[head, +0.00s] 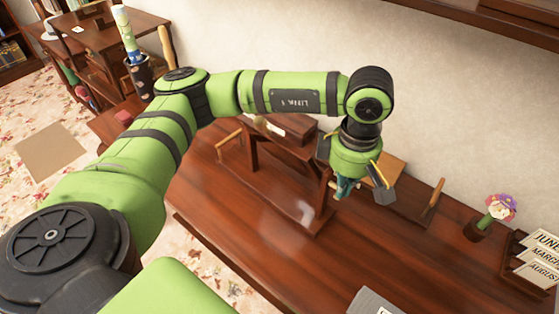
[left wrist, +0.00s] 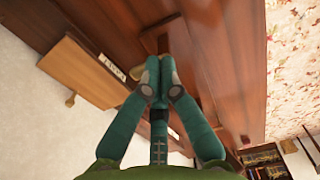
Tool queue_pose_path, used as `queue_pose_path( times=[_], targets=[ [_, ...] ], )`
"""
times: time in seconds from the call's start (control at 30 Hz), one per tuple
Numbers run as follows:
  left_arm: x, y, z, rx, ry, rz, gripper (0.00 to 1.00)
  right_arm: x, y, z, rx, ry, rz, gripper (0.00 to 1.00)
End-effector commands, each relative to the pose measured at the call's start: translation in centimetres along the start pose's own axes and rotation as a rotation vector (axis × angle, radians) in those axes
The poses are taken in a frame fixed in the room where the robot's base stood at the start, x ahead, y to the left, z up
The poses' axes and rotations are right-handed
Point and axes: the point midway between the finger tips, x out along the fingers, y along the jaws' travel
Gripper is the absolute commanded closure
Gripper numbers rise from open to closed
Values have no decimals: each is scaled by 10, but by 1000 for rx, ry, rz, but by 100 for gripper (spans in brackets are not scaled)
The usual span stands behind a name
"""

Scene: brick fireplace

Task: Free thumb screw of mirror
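My left gripper (head: 345,187) reaches down over the table beside a dark wooden framed piece (head: 283,190), which looks like the mirror and its stand. In the left wrist view its two teal fingers (left wrist: 158,88) come close together at the tips. A small tan knob (left wrist: 168,70), which looks like the thumb screw, shows right at the fingertips and is partly covered by them. I cannot tell whether the fingers grip it or only stand against it. My right gripper is not in view.
The brown table (head: 420,260) has free room at the front. A small flower pot (head: 476,229) and a rack of month cards (head: 535,268) stand on the right. A grey object (head: 375,303) lies at the front edge. The wall is close behind.

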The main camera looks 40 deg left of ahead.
Motion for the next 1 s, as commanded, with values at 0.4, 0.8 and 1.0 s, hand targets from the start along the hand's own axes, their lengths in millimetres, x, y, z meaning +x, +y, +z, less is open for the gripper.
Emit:
queue_pose_path(
  times=[0.4, 0.8, 1.0],
  targets=[
    [4, 0, 0, 0, 0, 0, 100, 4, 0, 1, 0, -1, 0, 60],
    [6, -5, 0, 1, 1, 0, 100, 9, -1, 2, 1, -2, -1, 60],
    [6, -12, 0, 0, 0, 0, 100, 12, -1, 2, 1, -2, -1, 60]
  ],
)
